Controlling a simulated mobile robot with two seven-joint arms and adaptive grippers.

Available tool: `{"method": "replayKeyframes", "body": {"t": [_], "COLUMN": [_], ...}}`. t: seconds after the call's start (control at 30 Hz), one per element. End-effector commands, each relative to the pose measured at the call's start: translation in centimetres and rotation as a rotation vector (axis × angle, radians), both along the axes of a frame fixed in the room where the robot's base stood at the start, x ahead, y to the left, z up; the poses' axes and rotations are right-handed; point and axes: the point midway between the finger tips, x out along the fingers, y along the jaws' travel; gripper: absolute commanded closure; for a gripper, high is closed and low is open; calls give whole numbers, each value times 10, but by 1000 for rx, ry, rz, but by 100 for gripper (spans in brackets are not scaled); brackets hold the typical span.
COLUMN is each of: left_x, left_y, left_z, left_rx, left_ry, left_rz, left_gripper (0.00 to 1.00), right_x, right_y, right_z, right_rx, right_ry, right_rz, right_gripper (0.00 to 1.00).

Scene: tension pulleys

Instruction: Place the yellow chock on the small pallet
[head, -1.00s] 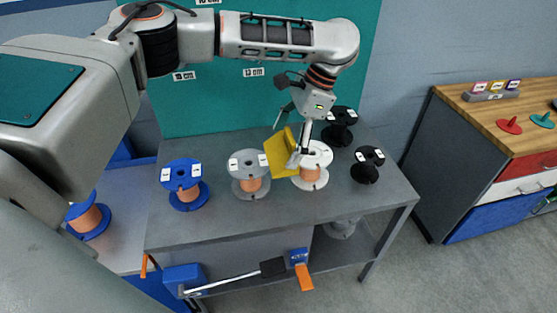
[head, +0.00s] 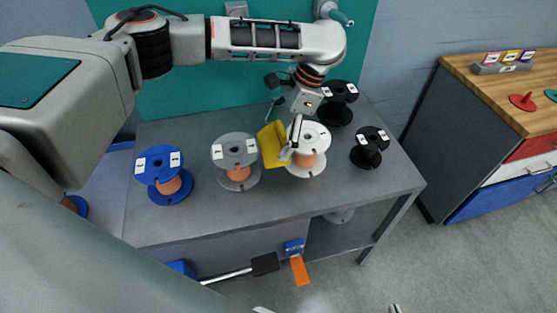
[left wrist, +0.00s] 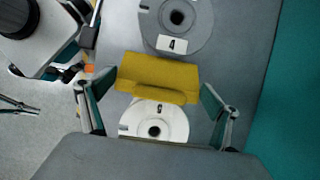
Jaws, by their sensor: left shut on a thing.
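The yellow chock (head: 271,145) is held above the grey workbench, between the grey spool and the white spool in the head view. My left gripper (head: 288,152) is shut on it. In the left wrist view the chock (left wrist: 158,72) lies across the space between the two fingers of my left gripper (left wrist: 158,110), partly over the white spool. Whether it touches the spools or bench, I cannot tell. Small pale tips at the bottom edge of the head view may belong to my right gripper; its jaws are not clear. I cannot make out a small pallet.
The workbench (head: 220,210) carries a blue spool (head: 163,173), a grey spool (head: 237,160), a white spool (head: 310,155) and two black spools. A wood-topped cabinet (head: 495,95) stands at right. The bench front is clear.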

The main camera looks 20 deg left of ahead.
Motion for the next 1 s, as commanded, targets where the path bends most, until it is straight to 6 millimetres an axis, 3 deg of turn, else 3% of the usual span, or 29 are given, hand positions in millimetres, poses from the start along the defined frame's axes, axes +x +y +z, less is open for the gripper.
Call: {"method": "replayKeyframes", "body": {"t": [0.03,0.1,0.33,0.7,1.0], "left_x": [-1,-1,0,-1,0], "left_y": [0,0,0,-1,0], "left_z": [-17,-27,-38,-94,-92], "left_rx": [-2,-1,0,-1,0], "left_ry": [8,5,-1,7,-3], "left_rz": [1,0,0,-2,-1], "left_gripper": [38,38,38,38,42], "right_x": [2,7,19,12,16], "right_y": [-1,-2,-6,-7,-9], "right_z": [-3,0,7,-17,-12], "right_rx": [-4,-7,-16,-33,-37], "right_ry": [-4,-17,-44,-26,-34], "right_rz": [0,0,-3,4,3], "right_gripper": [100,100,100,100,100]}}
